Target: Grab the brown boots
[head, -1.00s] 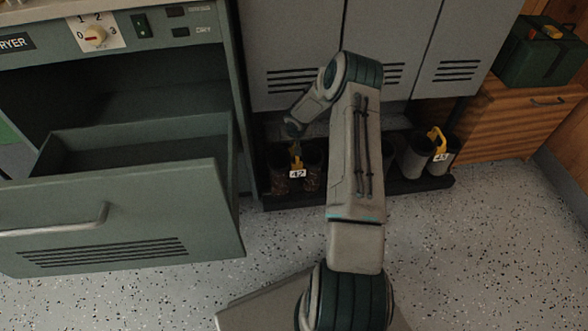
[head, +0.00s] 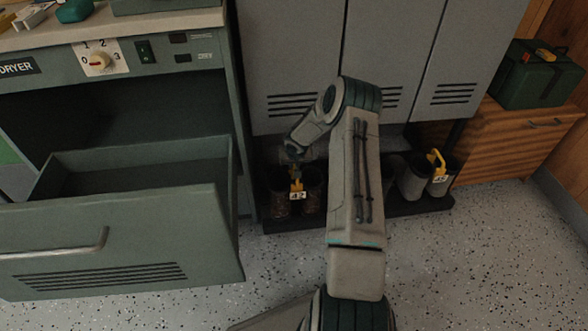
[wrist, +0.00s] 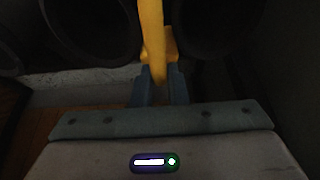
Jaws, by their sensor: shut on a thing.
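The brown boots (head: 279,203) stand as a pair on the dark rack under the lockers, left of my arm in the head view. A yellow clip handle (head: 296,186) with a tag reading 42 joins them. My gripper (head: 294,160) is above them, shut on the yellow clip. In the wrist view my gripper (wrist: 160,85) has its fingers on the yellow clip (wrist: 152,40), between two dark boot openings (wrist: 90,25). The boots appear upright, and I cannot tell whether they touch the rack.
A dryer drawer (head: 120,240) stands open on the left, close to the boots. Grey boots (head: 413,178) with another yellow clip stand right on the rack (head: 400,208). Grey lockers (head: 290,60) rise behind. The speckled floor (head: 480,255) is clear at right.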

